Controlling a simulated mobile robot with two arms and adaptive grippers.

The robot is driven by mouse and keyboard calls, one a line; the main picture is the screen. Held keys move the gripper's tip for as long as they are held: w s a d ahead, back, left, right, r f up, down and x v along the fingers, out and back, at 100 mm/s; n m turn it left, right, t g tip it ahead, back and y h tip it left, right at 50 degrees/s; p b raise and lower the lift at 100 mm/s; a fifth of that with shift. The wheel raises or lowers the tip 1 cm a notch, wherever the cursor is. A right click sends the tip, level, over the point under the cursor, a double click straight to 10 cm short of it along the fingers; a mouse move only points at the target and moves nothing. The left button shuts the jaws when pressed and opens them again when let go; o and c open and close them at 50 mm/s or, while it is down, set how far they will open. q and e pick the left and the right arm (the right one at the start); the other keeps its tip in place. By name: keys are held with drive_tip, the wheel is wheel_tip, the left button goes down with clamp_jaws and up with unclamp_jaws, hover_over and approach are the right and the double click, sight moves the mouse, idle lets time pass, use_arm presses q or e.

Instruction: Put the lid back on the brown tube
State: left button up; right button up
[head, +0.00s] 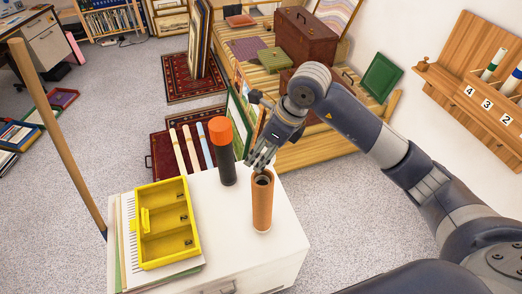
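The brown tube (262,207) stands upright on the white cabinet top, near its right side. Its top end shows a dark round opening with a pale rim. My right gripper (260,166) points down just above and behind that opening. Its fingers are small and overlap in the view, so I cannot tell whether they are open or shut, or whether they touch the rim. A dark tube (224,165) with an orange cap (220,131) stands upright to the left of the gripper. I see no separate lid for the brown tube. My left gripper is not in view.
A yellow tray (140,252) with numbered compartments lies on papers at the cabinet's left. The white cabinet top (232,237) is bare between tray and brown tube. A wooden pole (58,135) leans at the left. A wall rack (477,92) holds pale tubes at right.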

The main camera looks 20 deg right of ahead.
drive_tip(key=shift+s+f, duration=0.25)
drive_tip(key=shift+s, duration=0.35)
drive_tip(key=shift+f+b, duration=0.35)
drive_tip(key=shift+b, duration=0.1)
drive_tip(key=f, duration=0.1)
drive_tip(key=f+b, duration=0.2)
drive_tip(key=shift+w+f, duration=0.35)
drive_tip(key=shift+f, duration=0.05)
drive_tip(key=shift+s+f+b, duration=0.15)
drive_tip(key=shift+f+b, duration=0.25)
drive_tip(key=shift+b, duration=0.2)
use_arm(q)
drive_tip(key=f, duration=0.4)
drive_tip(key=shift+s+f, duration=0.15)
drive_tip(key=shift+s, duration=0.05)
use_arm(e)
drive_tip(key=shift+f, duration=0.15)
use_arm(q)
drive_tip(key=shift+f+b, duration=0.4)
drive_tip(key=shift+b, duration=0.1)
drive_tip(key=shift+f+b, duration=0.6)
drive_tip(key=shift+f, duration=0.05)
use_arm(e)
drive_tip(key=shift+f, duration=0.1)
